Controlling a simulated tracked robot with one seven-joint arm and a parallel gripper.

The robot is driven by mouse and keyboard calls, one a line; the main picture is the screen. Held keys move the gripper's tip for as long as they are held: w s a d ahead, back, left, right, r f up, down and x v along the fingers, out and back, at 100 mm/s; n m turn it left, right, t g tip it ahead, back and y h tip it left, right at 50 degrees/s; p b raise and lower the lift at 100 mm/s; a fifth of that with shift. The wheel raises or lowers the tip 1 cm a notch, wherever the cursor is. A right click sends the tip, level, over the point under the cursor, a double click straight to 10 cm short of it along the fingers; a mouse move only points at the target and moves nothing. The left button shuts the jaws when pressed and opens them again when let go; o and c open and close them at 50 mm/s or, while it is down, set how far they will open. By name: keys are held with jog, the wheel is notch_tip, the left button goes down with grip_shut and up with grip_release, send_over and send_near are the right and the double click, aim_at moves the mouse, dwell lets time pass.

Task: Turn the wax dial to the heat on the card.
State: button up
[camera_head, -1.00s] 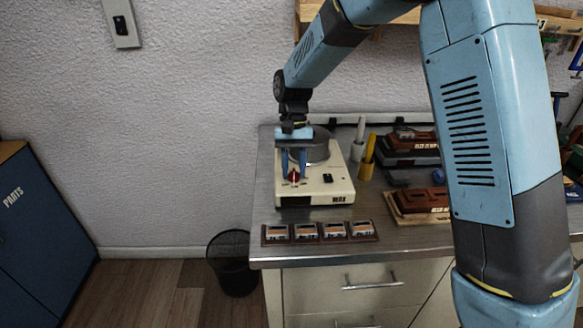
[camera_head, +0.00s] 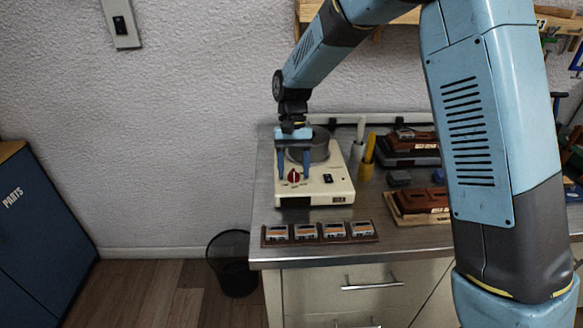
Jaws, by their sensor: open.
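The cream wax heater (camera_head: 325,191) stands on the steel bench with a grey round pot (camera_head: 321,150) on its top. Its red dial (camera_head: 294,175) sits on the top face at the front left, with small marks around it that are too small to read. My gripper (camera_head: 293,178) is open, pointing down, with one blue finger on each side of the dial and a visible gap to it.
A brown rack with several small labelled blocks (camera_head: 320,232) lies along the bench's front edge. A white stick and a yellow stick (camera_head: 369,150) stand right of the heater. Wooden parts (camera_head: 420,203) lie farther right. A black wire bin (camera_head: 232,265) stands on the floor.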

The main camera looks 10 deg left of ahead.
jog(key=v, duration=1.3)
jog(key=shift+w+r, duration=0.25)
jog(key=s+d+r+m+t+y, duration=0.15)
jog(key=s+d+r, duration=0.3)
jog(key=d, duration=0.65)
jog(key=s+d+r+t, duration=0.3)
jog(key=d+r, duration=0.3)
jog(key=d, duration=0.4)
jog(key=s+d+f+m+t, duration=0.1)
jog(key=s+d+t, duration=0.4)
jog(key=s+d, duration=1)
jog(key=shift+s+f, duration=0.65)
jog(key=shift+s, duration=0.2)
